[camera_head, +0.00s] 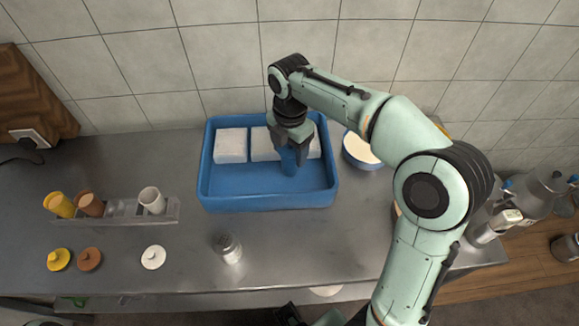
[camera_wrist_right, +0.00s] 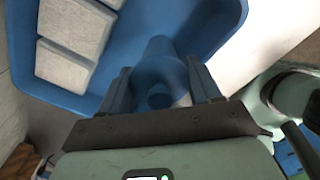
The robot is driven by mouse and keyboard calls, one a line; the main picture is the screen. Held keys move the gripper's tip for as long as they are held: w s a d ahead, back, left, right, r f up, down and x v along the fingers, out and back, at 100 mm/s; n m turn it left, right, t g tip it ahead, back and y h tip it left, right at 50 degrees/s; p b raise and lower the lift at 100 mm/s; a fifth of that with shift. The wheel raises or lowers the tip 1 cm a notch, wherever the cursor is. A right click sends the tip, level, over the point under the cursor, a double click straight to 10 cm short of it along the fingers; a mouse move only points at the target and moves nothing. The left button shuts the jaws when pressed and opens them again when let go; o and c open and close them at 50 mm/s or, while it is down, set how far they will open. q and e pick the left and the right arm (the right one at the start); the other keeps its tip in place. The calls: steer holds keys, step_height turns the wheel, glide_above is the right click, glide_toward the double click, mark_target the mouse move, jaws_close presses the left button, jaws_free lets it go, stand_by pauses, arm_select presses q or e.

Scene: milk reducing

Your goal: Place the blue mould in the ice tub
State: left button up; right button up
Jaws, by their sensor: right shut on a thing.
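The blue tub (camera_head: 268,203) stands on the counter against the tiled wall, with white ice blocks (camera_head: 231,145) along its back side. My right gripper (camera_head: 292,152) is over the inside of the tub and is shut on the blue mould (camera_head: 289,163). The mould is cylindrical and hangs upright in front of the ice blocks. In the right wrist view the mould (camera_wrist_right: 161,72) sits between the two fingers, with the tub floor beyond it. I cannot tell whether its bottom touches the tub floor. My left gripper does not show.
A clear rack (camera_head: 125,210) holds yellow, brown and white moulds at the left. Yellow, brown and white lids (camera_head: 153,257) lie in front of it. A metal shaker (camera_head: 227,247) stands before the tub, and a bowl (camera_head: 361,150) stands at its right.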

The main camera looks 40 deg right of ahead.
mark_target(290, 164)
steer(key=shift+f+b, duration=0.4)
steer(key=shift+f, duration=2.65)
steer(key=shift+f, duration=0.2)
steer(key=o, duration=1.1)
steer(key=shift+o, duration=0.2)
steer(key=shift+r, duration=0.15)
step_height(290, 164, up, 12)
steer(key=shift+f+p, duration=0.1)
steer(key=shift+p, duration=1.05)
steer(key=shift+r, duration=0.2)
